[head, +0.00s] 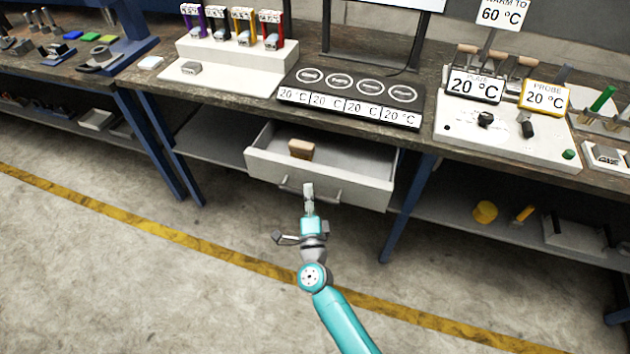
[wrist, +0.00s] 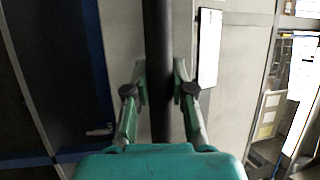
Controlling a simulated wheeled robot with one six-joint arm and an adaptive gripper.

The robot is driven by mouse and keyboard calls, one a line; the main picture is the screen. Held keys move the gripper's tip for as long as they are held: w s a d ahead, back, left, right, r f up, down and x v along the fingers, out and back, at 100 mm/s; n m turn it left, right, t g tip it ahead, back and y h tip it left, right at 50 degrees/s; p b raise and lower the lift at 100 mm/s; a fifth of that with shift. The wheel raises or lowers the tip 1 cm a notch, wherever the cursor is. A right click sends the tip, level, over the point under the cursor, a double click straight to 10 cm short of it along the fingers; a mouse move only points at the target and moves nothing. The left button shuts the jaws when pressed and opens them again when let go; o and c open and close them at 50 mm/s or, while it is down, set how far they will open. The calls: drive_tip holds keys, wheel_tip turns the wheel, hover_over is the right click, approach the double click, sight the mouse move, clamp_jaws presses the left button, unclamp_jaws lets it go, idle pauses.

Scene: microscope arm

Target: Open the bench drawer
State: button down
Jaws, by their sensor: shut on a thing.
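The bench drawer (head: 262,168) is pulled out under the bench top in the head view, and its inside shows. Its bar handle (head: 332,194) runs across the drawer front. My gripper (head: 308,187) is at the middle of that handle and hides part of it. In the wrist view the handle is a dark upright bar (wrist: 158,60) between the two fingers of my gripper (wrist: 160,92), which are shut on it. A small brown block (head: 301,149) lies inside the drawer at the back left.
The bench top (head: 440,135) carries a hot-plate strip (head: 350,92) above the drawer and a white control box (head: 500,130) to the right. Blue bench legs (head: 408,210) stand on both sides. The floor in front is clear, with a yellow line (head: 150,228).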

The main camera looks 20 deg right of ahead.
drive_tip(key=s+a, duration=0.4)
drive_tip(key=s, duration=0.2)
drive_tip(key=shift+s+a, duration=0.3)
drive_tip(key=shift+a, duration=0.1)
drive_tip(key=c, duration=1)
unclamp_jaws()
drive_tip(key=v, duration=1.2)
drive_tip(key=shift+f, duration=0.1)
